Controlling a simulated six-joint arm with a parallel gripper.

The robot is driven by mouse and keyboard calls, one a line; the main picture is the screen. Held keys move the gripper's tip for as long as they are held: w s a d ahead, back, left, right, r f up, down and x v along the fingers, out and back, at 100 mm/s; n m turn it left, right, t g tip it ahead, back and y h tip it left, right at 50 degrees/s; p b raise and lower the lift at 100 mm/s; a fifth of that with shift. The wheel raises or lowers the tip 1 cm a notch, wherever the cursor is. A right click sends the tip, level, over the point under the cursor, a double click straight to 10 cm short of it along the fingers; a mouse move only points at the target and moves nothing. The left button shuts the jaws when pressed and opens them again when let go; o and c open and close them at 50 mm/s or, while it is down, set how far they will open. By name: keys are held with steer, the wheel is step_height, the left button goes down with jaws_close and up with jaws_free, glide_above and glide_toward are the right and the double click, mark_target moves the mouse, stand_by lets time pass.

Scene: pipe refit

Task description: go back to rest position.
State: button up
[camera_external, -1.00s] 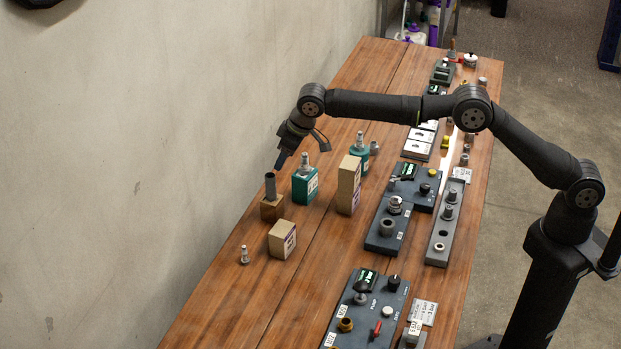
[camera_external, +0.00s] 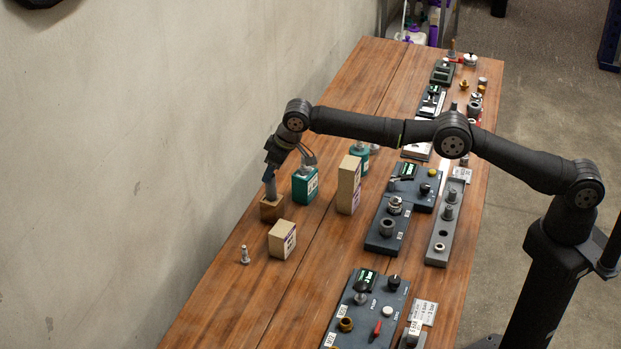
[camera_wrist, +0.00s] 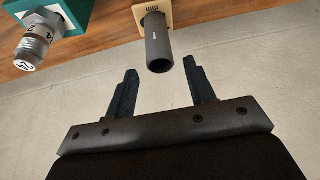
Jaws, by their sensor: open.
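My gripper (camera_external: 270,188) is low at the left side of the table, just over a small wooden block (camera_external: 270,210). In the wrist view my gripper (camera_wrist: 160,88) is open, its two dark fingers apart with nothing between their tips. A dark grey pipe (camera_wrist: 158,48) stands on the wooden block (camera_wrist: 150,8) ahead of the fingertips, roughly in line with the gap. In the external view the fingers overlap the pipe, so contact there cannot be told.
A teal block with a metal fitting (camera_external: 305,185) stands right of my gripper, also seen in the wrist view (camera_wrist: 62,14). A tall wooden block (camera_external: 349,185), a short wooden block (camera_external: 282,239) and a small metal fitting (camera_external: 245,255) stand nearby. Dark panels (camera_external: 388,235) fill the right side.

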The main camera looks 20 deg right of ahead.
steer(key=w+d+r, duration=0.5)
steer(key=d+r, duration=0.2)
steer(key=d, duration=0.4)
steer(key=s+f+n, duration=0.1)
steer(key=s+f, duration=0.3)
steer(key=s, duration=0.8)
steer(key=s+f+n, duration=0.1)
steer(key=s+f, duration=0.4)
steer(key=s, duration=0.7)
steer(key=shift+s+d+n+g+y, duration=0.15)
steer(key=shift+s+n+g+y, duration=0.15)
steer(key=shift+s+g, duration=0.1)
steer(key=shift+w, duration=0.1)
steer(key=w+a+r+m, duration=0.1)
steer(key=w+r, duration=0.2)
steer(key=w, duration=0.6)
steer(key=w+a+r+m, duration=0.1)
steer(key=w+r, duration=0.3)
steer(key=w, duration=0.6)
steer(key=shift+w+t, duration=0.25)
steer(key=shift+t, duration=0.05)
